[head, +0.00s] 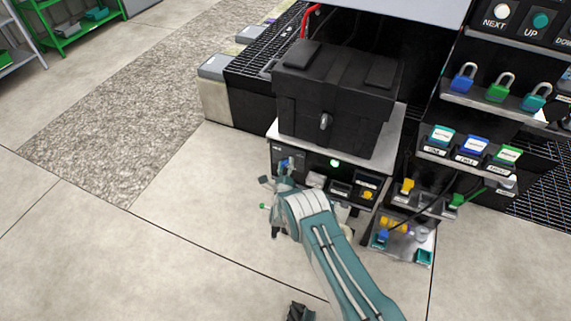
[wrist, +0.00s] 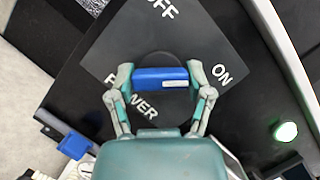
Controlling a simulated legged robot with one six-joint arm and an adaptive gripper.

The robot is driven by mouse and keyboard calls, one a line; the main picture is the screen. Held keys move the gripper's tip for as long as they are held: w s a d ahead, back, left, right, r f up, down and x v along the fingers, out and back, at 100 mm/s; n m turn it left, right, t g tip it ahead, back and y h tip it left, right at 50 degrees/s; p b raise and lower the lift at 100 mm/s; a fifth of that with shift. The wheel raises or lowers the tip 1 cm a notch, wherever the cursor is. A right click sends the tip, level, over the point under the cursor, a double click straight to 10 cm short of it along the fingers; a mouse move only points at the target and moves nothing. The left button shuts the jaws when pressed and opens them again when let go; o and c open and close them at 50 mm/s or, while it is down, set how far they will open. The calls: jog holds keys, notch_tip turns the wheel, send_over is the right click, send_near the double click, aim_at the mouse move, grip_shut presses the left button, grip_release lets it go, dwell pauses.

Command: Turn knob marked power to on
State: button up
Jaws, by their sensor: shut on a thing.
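The power knob shows in the wrist view as a blue bar handle (wrist: 160,76) on a round black base. It lies across the picture, with a pale mark along its lower right part. The dark plate (wrist: 112,50) around it reads OFF above, ON to the right and POWER below left. My gripper (wrist: 160,78) is shut on the blue handle, one finger at each end.
A green lamp (wrist: 286,131) is lit right of the knob; it also shows in the head view (head: 334,163). A black tote (head: 335,95) stands above the panel. A blue part (wrist: 75,145) is near my gripper. Open floor lies left.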

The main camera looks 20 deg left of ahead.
jog(key=shift+s+d+f+m+h, duration=0.1)
jog(key=shift+d+f+m+h, duration=0.1)
jog(key=shift+f+m+h, duration=0.25)
jog(key=o, duration=1.1)
jog(key=shift+y, duration=0.25)
jog(key=shift+o, duration=0.2)
jog(key=shift+a+r, duration=0.15)
jog(key=shift+r, duration=0.1)
jog(key=v, duration=1.1)
jog(key=shift+s+f, duration=0.35)
jog(key=shift+f, duration=0.05)
jog(key=shift+s, duration=0.1)
